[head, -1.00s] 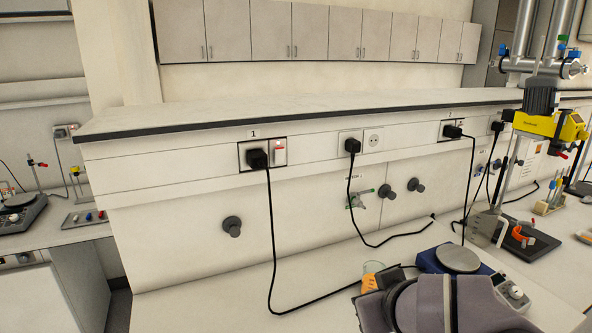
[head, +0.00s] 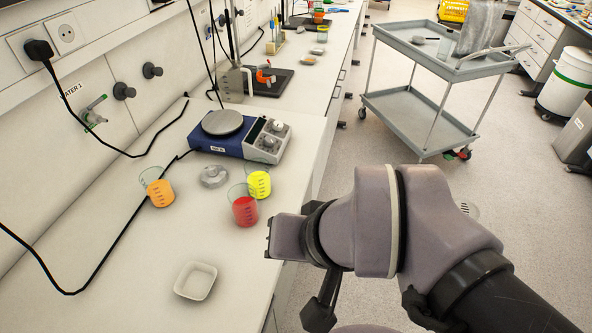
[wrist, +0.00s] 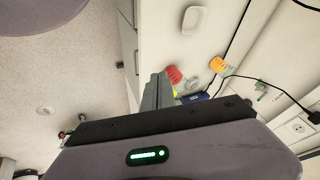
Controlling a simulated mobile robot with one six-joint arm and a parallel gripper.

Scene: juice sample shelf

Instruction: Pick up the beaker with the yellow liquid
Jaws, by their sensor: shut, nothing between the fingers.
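The beaker with yellow liquid (head: 258,185) stands upright on the white bench, just behind and right of the beaker with red liquid (head: 244,208). In the wrist view a bit of yellow (wrist: 176,94) shows below the red beaker (wrist: 174,74), mostly hidden by my gripper. My gripper (wrist: 158,78) is shut and empty. Its fingers appear beside the red beaker in the wrist view, with no visible contact. In the head view my arm is at the bench's right edge, right of the beakers; its fingers are not clear there.
An orange beaker (head: 160,191) stands to the left, a clear glass piece (head: 213,176) between. A blue hotplate (head: 240,137) stands behind. A white dish (head: 195,281) lies in front. Black cables cross the bench's left. A grey cart (head: 420,118) stands in the aisle.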

